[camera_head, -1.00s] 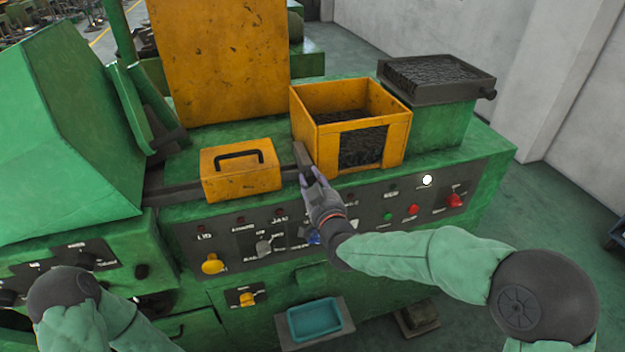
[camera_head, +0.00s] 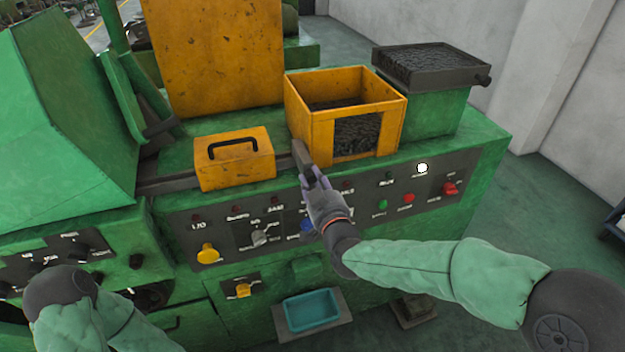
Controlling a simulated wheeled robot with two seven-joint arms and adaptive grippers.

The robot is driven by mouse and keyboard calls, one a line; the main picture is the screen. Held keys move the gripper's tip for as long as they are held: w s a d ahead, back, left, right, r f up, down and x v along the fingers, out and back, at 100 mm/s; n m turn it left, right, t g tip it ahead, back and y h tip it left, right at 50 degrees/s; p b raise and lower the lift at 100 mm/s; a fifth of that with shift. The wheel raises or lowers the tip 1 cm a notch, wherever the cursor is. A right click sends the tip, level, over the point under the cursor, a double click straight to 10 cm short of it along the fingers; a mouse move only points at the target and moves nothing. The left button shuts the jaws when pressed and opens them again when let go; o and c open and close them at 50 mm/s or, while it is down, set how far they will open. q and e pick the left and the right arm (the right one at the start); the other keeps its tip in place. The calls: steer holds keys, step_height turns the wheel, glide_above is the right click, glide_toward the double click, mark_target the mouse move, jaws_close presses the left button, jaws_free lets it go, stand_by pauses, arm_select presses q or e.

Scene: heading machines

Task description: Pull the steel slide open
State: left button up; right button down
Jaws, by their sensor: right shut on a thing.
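The steel slide (camera_head: 300,155) is a dark grey bar. My right gripper (camera_head: 311,176) is shut on this end, just above the control panel. The fingers hide part of the slide. My left gripper is out of view; only part of my left arm shows at the lower left.
The yellow box with a black handle (camera_head: 215,175) is left of the slide, and the open yellow bin (camera_head: 395,125) is right of it. Below is the control panel (camera_head: 350,205) with knobs and buttons. A teal tray (camera_head: 312,312) sits lower down.

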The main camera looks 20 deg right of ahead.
steer(key=c, duration=1)
jaws_free()
steer(key=shift+d+r, duration=0.1)
steer(key=shift+r, duration=0.3)
steer(key=shift+o, duration=0.4)
steer(key=shift+s, duration=0.2)
steer(key=shift+f, duration=0.15)
steer(key=shift+w, duration=0.1)
steer(key=s, duration=1.2)
steer(key=shift+d, duration=0.15)
steer(key=shift+f, duration=0.1)
